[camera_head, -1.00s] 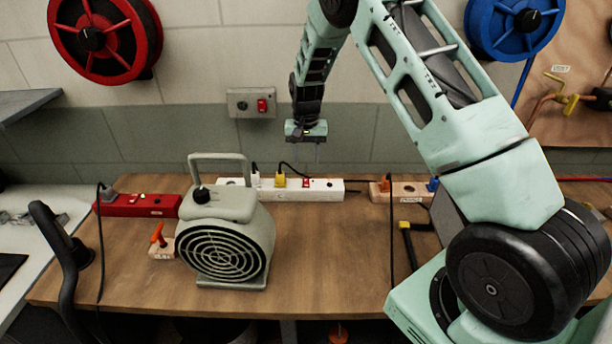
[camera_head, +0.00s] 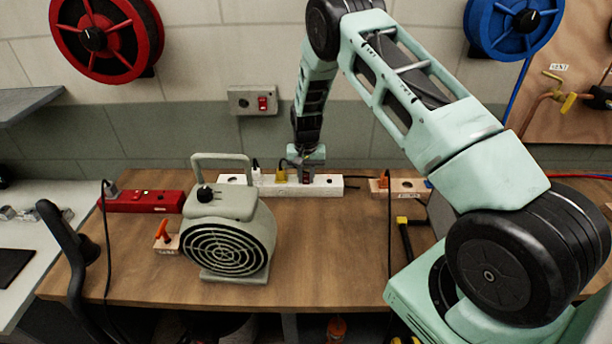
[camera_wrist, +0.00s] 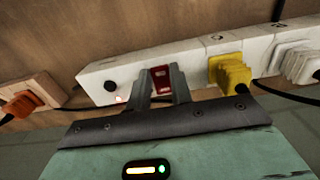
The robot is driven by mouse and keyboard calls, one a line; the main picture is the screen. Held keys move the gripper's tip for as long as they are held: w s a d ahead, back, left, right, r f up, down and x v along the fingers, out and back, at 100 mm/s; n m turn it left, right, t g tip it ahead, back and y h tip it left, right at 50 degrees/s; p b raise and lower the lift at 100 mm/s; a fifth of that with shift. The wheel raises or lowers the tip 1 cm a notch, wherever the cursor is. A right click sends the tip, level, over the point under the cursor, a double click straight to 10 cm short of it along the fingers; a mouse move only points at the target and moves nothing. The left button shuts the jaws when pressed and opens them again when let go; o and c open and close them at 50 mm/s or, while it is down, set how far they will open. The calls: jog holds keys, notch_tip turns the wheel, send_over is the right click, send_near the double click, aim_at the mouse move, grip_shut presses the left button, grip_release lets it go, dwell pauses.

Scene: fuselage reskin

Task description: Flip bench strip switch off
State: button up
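The white bench power strip (camera_head: 328,188) lies along the back of the wooden bench. In the wrist view the strip (camera_wrist: 110,75) carries a red rocker switch (camera_wrist: 161,78), with a yellow plug (camera_wrist: 230,73) beside it and a black round knob (camera_wrist: 111,86) on the other side. My gripper (camera_head: 306,180) is down at the strip. In the wrist view its fingertips (camera_wrist: 161,72) stand apart on either side of the red switch. I cannot tell whether they touch it or which way the rocker is tipped. In the head view the gripper hides the switch.
A green fan heater (camera_head: 225,235) stands in front left. A red power strip (camera_head: 145,201) is at the left and a wooden block with an orange plug (camera_head: 402,187) at the right. A wall box with a red switch (camera_head: 253,101) is behind. The bench middle is clear.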

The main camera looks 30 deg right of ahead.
grip_shut()
jog(key=shift+w+d+f+g+y+b, duration=0.1)
jog(key=shift+w+f+g+y+b, duration=0.2)
jog(key=shift+b, duration=0.4)
jog(key=shift+d+r+g+y+b, duration=0.1)
jog(key=shift+r+g+y+b, duration=0.25)
jog(key=shift+g+b, duration=0.4)
jog(key=shift+r, duration=0.1)
jog(key=o, duration=0.7)
grip_release()
jog(key=shift+o, duration=0.2)
